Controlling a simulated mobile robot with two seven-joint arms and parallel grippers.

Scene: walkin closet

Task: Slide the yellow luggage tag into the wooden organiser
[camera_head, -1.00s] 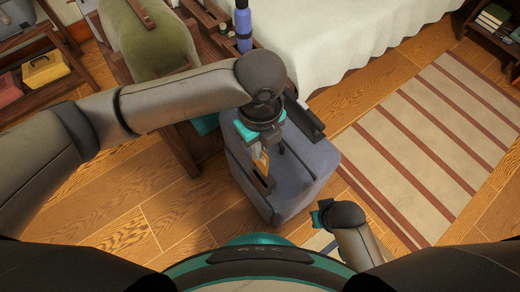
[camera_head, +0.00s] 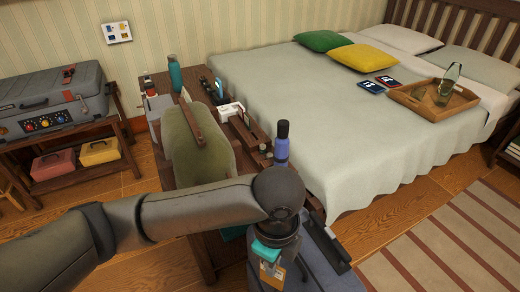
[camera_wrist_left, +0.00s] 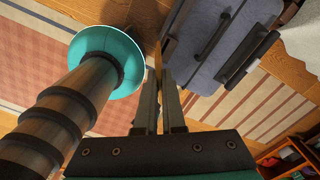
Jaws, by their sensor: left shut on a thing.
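My left gripper (camera_head: 269,268) is low in the head view, over a blue-grey suitcase. It is shut on the yellow luggage tag (camera_head: 272,277), which shows only partly, as an orange-yellow patch at the jaws. In the left wrist view the fingers (camera_wrist_left: 160,98) are close together, with a thin tan edge between their tips. A brown wooden organiser (camera_head: 245,129) with compartments stands on the bedside table, beyond and left of the gripper and apart from it. My right gripper is not in view.
A teal bottle (camera_head: 174,73) is at the back. The bed (camera_head: 350,120) borders the right side. The suitcase (camera_head: 322,276) is below my gripper.

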